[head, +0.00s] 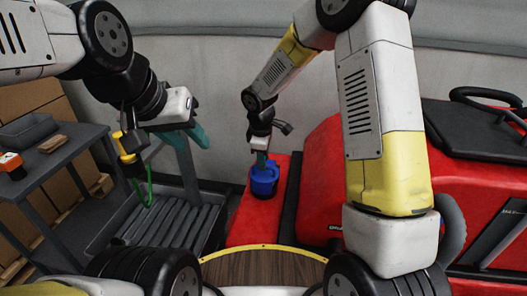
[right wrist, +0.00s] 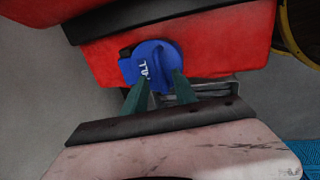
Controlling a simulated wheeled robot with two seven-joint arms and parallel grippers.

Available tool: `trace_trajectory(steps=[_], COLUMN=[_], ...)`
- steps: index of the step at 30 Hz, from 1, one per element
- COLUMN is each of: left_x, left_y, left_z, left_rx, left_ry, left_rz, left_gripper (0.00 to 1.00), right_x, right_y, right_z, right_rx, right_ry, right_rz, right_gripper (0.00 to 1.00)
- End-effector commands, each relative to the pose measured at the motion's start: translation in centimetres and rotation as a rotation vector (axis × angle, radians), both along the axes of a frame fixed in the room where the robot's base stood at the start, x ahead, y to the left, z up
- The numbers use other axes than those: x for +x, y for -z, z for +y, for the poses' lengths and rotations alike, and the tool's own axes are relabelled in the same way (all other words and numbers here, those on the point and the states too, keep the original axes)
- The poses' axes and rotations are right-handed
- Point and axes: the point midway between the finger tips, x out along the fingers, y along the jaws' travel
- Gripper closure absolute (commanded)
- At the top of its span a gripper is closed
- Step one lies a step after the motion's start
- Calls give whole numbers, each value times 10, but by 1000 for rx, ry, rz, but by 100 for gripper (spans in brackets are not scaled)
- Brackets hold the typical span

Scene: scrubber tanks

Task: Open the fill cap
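The blue fill cap (head: 265,181) sits on the red top of the machine in the head view. In the right wrist view the cap (right wrist: 153,58) is a round blue disc with white lettering and a tab on its left side. My right gripper (head: 262,160) is above the cap, pointing down at it. In the right wrist view its two green fingers (right wrist: 164,78) stand apart, with their tips over the lower part of the cap. Whether they touch it is unclear. My left gripper (head: 194,133) is away to the left, above a grey tray; its finger gap is not clear.
The red machine body (head: 321,180) rises right of the cap, with a black part between. A grey slatted tray (head: 160,222) stands at left. A yellow-and-black tool with a green hose (head: 131,148) hangs near my left arm. A grey table (head: 62,152) holds a bin.

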Motion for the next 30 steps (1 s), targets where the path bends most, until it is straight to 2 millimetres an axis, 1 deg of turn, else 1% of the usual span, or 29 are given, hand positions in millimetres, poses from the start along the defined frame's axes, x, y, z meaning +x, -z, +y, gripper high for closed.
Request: trace_trajectory(steps=[1,4,13,14,18,19,30], left_x=[0,0,0,0,0,0,0], left_y=[0,0,0,0,0,0,0], left_z=[0,0,0,0,0,0,0], left_rx=[0,0,0,0,0,0,0], left_ry=[0,0,0,0,0,0,0], left_rz=[0,0,0,0,0,0,0], left_gripper=[64,64,64,64,64,64,64], right_x=[1,3,3,3,3,3,3], right_y=[7,14,17,17,17,17,17], right_z=[0,-1,-1,-1,-1,-1,-1], right_rx=[-2,0,0,0,0,0,0], right_ry=[0,0,0,0,1,1,1], right_rz=[2,0,0,0,0,0,0], right_gripper=[67,67,67,69,96,100,100])
